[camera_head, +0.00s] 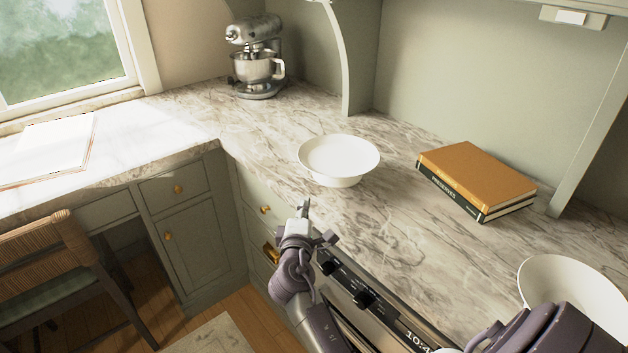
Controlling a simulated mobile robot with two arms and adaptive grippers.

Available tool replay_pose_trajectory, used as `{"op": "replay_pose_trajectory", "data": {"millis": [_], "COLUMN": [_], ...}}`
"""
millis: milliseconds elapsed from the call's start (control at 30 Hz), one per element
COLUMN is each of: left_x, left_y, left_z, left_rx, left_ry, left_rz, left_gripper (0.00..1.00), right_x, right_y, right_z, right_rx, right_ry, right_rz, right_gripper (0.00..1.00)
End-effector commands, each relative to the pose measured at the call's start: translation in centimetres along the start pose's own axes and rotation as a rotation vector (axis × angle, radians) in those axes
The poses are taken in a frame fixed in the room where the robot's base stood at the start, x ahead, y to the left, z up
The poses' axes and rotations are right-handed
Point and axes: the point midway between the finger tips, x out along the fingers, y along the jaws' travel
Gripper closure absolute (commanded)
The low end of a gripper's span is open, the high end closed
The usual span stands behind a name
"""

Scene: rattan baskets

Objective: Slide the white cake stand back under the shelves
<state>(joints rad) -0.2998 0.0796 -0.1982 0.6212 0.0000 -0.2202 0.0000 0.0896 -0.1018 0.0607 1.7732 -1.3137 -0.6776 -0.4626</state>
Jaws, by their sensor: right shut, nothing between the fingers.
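A round white dish with a shallow top and a narrower base, which looks like the cake stand (338,177), stands upright on the marble counter (410,240). My left gripper is not in view.
An orange book on a dark one (476,178) lies right of the stand. Another white dish (565,280) is at the lower right, partly hidden by my arm. A silver mixer (258,65) stands in the far corner. The counter behind the stand looks clear.

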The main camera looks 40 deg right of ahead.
Motion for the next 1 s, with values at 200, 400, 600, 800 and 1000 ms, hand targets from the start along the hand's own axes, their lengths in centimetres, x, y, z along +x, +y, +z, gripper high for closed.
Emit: {"op": "replay_pose_trajectory", "data": {"millis": [200,400,600,800,1000], "left_x": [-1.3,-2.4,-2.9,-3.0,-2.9], "left_y": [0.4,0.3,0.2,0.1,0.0], "left_z": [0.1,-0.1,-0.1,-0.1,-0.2], "left_rx": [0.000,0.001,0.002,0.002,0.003], "left_ry": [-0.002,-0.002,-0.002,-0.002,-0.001], "left_rz": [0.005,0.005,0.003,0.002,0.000], "left_gripper": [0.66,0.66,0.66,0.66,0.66], "right_x": [5.0,8.2,9.6,9.9,9.9], "right_y": [0.3,0.3,0.1,-0.1,-0.1], "right_z": [0.0,1.0,2.4,2.8,2.8], "right_rx": [-0.001,-0.002,0.000,0.001,0.001], "right_ry": [0.000,0.000,0.002,0.002,0.002], "right_rz": [0.000,-0.001,-0.002,-0.002,-0.002], "right_gripper": [1.00,1.00,1.00,1.00,1.00]}}
